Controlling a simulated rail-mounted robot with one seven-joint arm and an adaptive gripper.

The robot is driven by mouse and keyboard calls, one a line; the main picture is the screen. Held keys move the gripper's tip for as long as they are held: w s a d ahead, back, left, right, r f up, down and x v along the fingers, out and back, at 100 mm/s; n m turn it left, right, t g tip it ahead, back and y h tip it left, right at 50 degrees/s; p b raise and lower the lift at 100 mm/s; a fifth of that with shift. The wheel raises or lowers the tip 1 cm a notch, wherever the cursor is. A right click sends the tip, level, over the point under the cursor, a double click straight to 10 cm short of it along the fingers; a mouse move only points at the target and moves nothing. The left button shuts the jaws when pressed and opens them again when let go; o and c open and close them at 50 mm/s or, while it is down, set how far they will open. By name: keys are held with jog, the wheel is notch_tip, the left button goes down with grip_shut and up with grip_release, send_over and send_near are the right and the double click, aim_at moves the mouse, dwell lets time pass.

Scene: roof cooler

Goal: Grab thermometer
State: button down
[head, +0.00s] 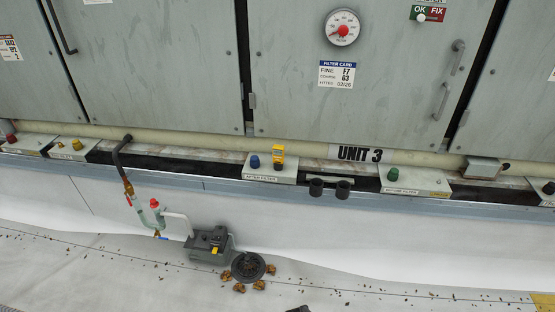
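A small yellow device with a dark face (278,157), which looks like the thermometer, stands upright on a pale sloped bracket (270,176) along the ledge below the cabinets. It is just right of a blue knob (254,162). It is too small to read. A round dial gauge with a red centre (342,28) is fixed on the cabinet door above. I cannot make out my gripper in the head view.
Similar brackets carry a green knob (393,174) and a yellow knob (77,144). Two black cylinders (329,187) project from the ledge. Below are a pipe with valves (154,214), a grey pump box (209,241) and a round drain (248,266) with brown leaves. Door handles (441,100) protrude.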

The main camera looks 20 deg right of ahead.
dwell(0.4)
jog(key=c, duration=0.8)
grip_release()
jog(key=shift+o, duration=0.2)
